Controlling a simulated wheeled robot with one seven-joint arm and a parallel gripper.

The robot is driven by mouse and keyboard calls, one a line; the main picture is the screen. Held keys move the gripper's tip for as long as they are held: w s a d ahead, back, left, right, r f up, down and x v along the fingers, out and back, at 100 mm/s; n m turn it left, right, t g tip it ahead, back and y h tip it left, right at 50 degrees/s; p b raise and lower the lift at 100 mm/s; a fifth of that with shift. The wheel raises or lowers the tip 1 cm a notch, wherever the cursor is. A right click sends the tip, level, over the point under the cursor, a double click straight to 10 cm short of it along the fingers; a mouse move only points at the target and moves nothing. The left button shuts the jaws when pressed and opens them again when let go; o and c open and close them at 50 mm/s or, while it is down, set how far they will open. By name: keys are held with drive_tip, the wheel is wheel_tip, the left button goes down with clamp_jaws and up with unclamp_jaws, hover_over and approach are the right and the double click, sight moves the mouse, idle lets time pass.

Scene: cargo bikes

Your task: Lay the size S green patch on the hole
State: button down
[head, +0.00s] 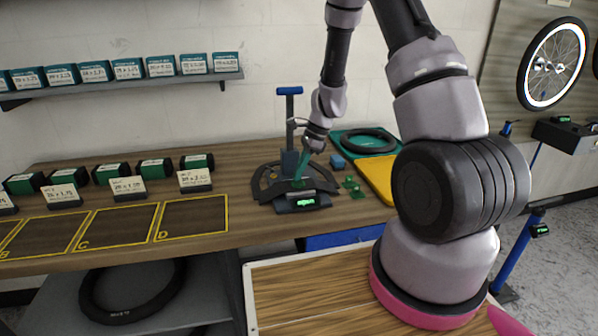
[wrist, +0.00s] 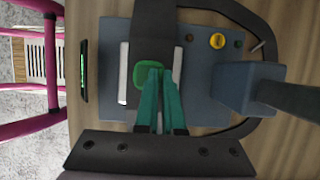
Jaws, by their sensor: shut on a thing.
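My gripper (wrist: 160,80) has teal fingers that are shut on a green patch (wrist: 150,72). The patch is at the fingertips, over a dark tube strip (wrist: 165,25) that crosses the grey-blue fixture (wrist: 199,88). I cannot tell whether the patch touches the strip. The hole is not visible; the patch and fingers cover part of the strip. In the head view my gripper (head: 301,172) points down at the fixture, where the black tube (head: 262,183) lies. Other small green patches (head: 353,187) lie on the bench right of the fixture.
A blue-topped post (head: 289,102) stands behind the fixture. A small display (head: 306,202) sits at its front. A green mat with a tire (head: 365,141) and a yellow tray (head: 377,177) are at right. Yellow-outlined squares (head: 193,217) and green boxes (head: 157,168) are at left.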

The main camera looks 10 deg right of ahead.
drive_tip(key=c, duration=1)
unclamp_jaws()
drive_tip(key=shift+o, duration=0.2)
drive_tip(key=s+d+r+n+t, duration=0.1)
drive_tip(key=s+d+r+n, duration=0.1)
drive_tip(key=r, duration=0.8)
drive_tip(key=s+d+r+n, duration=0.1)
drive_tip(key=d+r, duration=0.1)
drive_tip(key=r, duration=0.8)
drive_tip(key=s+d+r+n+t+h, duration=0.1)
drive_tip(key=s+r+n+t+h, duration=0.1)
drive_tip(key=s+r+n+t, duration=0.4)
drive_tip(key=s+r+n, duration=0.5)
drive_tip(key=s+r, duration=0.6)
drive_tip(key=s, duration=0.2)
drive_tip(key=shift+s+d, duration=0.2)
drive_tip(key=shift+d, duration=0.2)
